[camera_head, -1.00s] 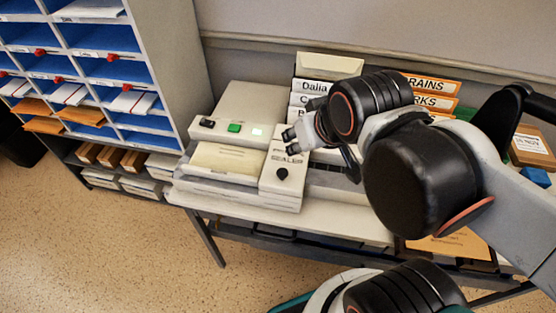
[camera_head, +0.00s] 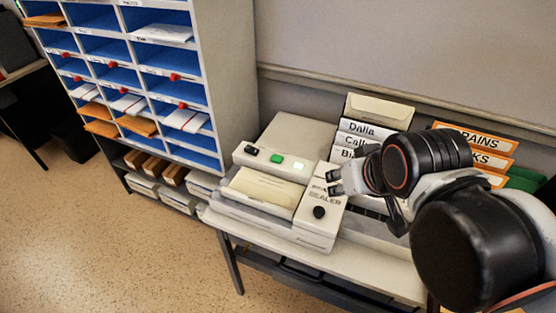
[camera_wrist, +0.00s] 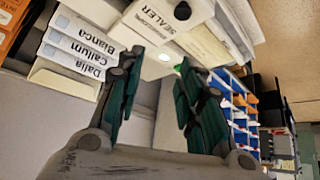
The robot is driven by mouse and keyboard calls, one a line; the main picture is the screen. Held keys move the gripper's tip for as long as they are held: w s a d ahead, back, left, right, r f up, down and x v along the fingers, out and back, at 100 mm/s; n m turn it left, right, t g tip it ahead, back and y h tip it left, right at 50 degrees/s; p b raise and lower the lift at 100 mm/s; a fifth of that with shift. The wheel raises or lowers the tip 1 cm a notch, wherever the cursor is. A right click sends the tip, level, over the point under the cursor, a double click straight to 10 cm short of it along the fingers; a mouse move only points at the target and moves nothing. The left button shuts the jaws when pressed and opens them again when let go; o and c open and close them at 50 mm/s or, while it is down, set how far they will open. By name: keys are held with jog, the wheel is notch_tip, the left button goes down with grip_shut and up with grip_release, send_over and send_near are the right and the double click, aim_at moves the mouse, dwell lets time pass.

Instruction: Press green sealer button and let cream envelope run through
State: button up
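The off-white sealer (camera_head: 290,137) stands on the bench in the head view. Its green button (camera_head: 276,159) is on the rear panel, between a black switch (camera_head: 251,150) and a bright pale-green light (camera_head: 298,166). A cream envelope (camera_head: 262,187) lies flat on the sealer's front left part. My gripper (camera_head: 336,180) is above the sealer's right side, near the SEALER label, right of the green button and apart from it. In the wrist view my gripper (camera_wrist: 158,62) has its two dark green fingers spread with nothing between them. A finger partly hides the panel there.
Name dividers (camera_head: 362,131) stand right of the sealer, with a cream envelope (camera_head: 380,108) upright behind them. Orange-edged dividers (camera_head: 475,142) are farther right. A blue pigeonhole rack (camera_head: 170,55) stands on the left. The floor (camera_head: 110,230) at front left is clear.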

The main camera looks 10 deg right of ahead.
jog(key=shift+c, duration=0.5)
grip_shut()
dwell(0.9)
